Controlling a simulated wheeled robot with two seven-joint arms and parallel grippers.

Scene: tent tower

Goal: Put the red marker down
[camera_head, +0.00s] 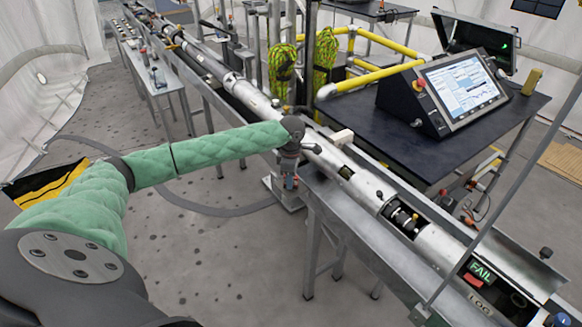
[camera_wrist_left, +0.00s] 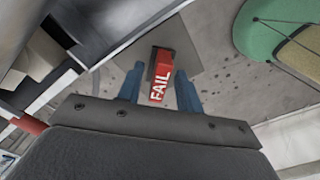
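The red marker (camera_wrist_left: 160,76) is a small red block with white FAIL lettering, seen in the left wrist view. My right gripper is not in view.
The long silver tube (camera_head: 330,158) lies along a metal rail bench. A dark table (camera_head: 380,125) bears a monitor console (camera_head: 450,90). Open floor (camera_head: 230,260) lies left of the bench.

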